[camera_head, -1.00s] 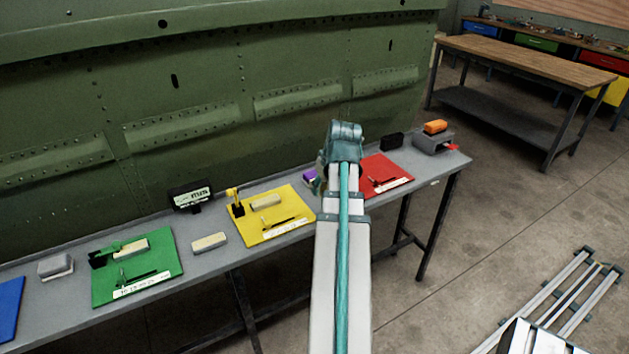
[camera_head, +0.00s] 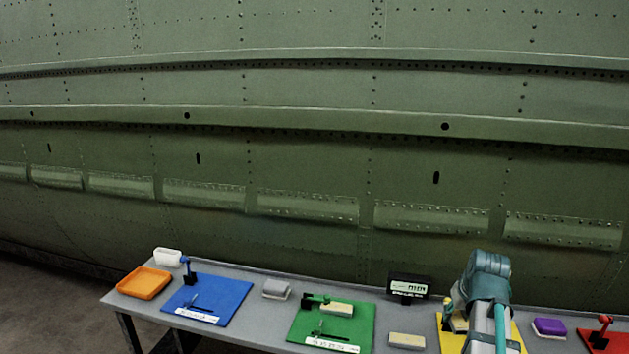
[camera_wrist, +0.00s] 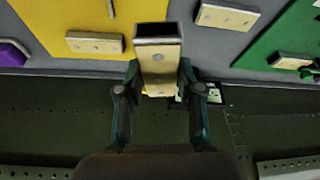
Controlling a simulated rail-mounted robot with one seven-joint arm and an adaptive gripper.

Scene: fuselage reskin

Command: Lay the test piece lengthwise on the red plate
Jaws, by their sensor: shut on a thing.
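In the wrist view my gripper (camera_wrist: 158,85) is shut on a pale box-shaped test piece (camera_wrist: 158,57) with a dark end face and a round spot on its side. The piece is in front of the yellow plate's edge. In the head view my gripper (camera_head: 488,285) is in front of the yellow plate (camera_head: 517,338), and my arm hides the piece. The red plate (camera_head: 600,350) is cut off at the lower right corner, with a red clamp-like fixture (camera_head: 603,332) on it.
A pale block (camera_wrist: 95,42) lies on the yellow plate, another (camera_head: 406,341) on the bench between the plates. A purple block (camera_head: 549,327) sits between yellow and red. A black display (camera_head: 409,285) stands behind; the green fuselage wall (camera_head: 300,165) rises behind the bench.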

